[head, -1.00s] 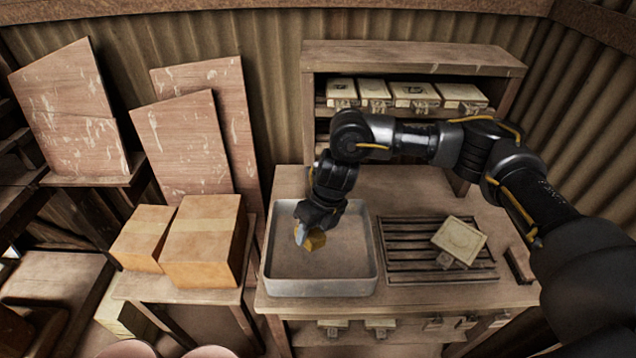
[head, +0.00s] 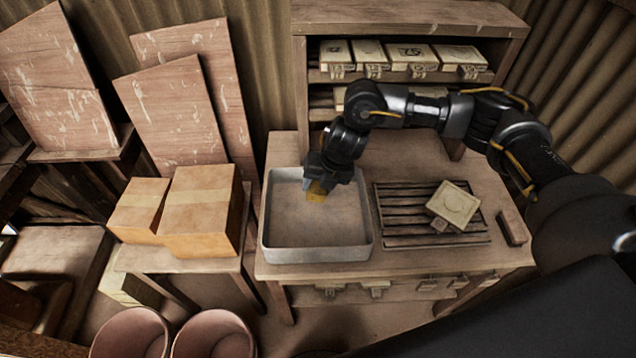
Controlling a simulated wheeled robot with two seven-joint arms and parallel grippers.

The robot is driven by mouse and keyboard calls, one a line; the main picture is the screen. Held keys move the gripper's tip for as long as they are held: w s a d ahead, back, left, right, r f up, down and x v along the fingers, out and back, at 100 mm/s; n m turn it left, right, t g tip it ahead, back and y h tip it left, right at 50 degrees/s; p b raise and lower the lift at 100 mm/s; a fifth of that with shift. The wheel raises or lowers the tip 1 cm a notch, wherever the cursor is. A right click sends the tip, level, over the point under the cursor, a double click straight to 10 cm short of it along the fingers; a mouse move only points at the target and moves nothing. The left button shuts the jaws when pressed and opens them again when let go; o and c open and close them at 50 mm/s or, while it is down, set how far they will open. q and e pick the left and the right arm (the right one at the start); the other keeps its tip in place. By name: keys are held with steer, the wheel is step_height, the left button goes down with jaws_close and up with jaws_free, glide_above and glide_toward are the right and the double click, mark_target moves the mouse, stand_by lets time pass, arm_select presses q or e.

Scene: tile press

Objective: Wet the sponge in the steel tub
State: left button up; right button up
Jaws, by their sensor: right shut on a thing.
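The steel tub (head: 317,254) stands on the left part of the wooden workbench (head: 420,259). My right gripper (head: 316,194) is over the far part of the tub, pointing down, and is shut on the yellow sponge (head: 316,192). The gripper hides part of the sponge. I cannot tell whether the sponge touches the tub's floor or any water. My left gripper is not in view.
A slatted rack (head: 402,229) right of the tub carries a tilted cream tile mould (head: 455,203). A small wooden block (head: 513,225) lies right of it. A shelf (head: 410,20) with several moulds stands behind. Cardboard boxes (head: 199,211) are at left, round pots (head: 213,335) below.

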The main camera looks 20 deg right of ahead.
mark_target(314, 183)
steer(key=shift+f+b, duration=3.5)
steer(key=shift+f, duration=1.25)
step_height(314, 183, up, 10)
steer(key=p, duration=0.8)
steer(key=shift+f, duration=0.25)
step_height(314, 183, up, 4)
steer(key=p, duration=0.3)
